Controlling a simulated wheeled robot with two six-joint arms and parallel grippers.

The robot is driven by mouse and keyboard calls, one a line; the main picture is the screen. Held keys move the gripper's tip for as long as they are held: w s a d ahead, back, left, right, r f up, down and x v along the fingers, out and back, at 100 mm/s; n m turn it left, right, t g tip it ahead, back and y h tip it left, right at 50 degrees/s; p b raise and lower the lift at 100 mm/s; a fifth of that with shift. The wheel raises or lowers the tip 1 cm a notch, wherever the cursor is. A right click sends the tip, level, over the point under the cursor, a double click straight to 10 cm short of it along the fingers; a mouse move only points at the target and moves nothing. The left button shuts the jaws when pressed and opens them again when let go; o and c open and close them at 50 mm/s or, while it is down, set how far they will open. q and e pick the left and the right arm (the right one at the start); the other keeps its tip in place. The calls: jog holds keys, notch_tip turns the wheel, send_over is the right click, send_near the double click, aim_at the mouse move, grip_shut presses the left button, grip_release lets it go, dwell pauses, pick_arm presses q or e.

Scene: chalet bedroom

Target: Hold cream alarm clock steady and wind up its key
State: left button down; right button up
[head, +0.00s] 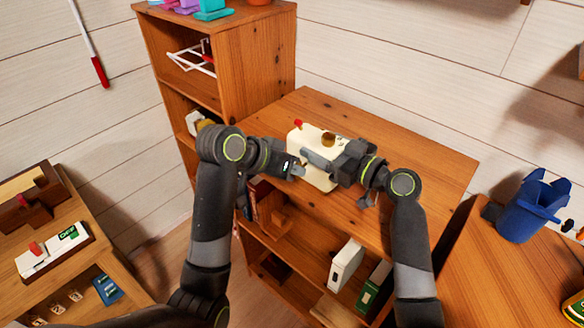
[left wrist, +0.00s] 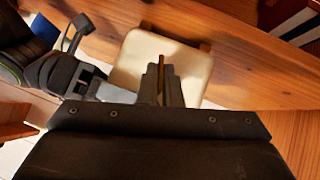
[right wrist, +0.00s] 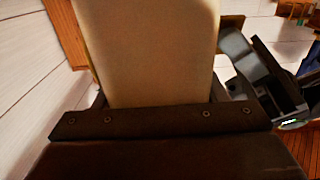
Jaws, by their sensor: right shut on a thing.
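The cream alarm clock (head: 322,142) is a boxy block with a red knob and a brown knob on top, at the front edge of the wooden shelf top. My right gripper (head: 326,163) is shut on it from the right. The clock fills the middle of the right wrist view (right wrist: 150,55). My left gripper (head: 297,170) is at the clock's left side. In the left wrist view its fingers (left wrist: 164,85) stand a narrow gap apart on either side of a thin brownish key (left wrist: 161,72), with the clock behind. I cannot tell whether they touch it.
The wooden shelf top (head: 420,150) is clear behind and right of the clock. A taller bookcase (head: 255,60) stands at the back left. A blue bin (head: 530,210) stands on the right-hand furniture. Binders (head: 345,265) are on the shelf below.

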pick_arm(q)
jog(key=shift+s+d+f+m+t+y, duration=0.1)
jog(key=shift+m+t+y, duration=0.35)
jog(key=shift+y, duration=0.25)
jog(key=c, duration=1.6)
grip_release()
jog(key=v, duration=0.7)
jog(key=shift+r, duration=0.25)
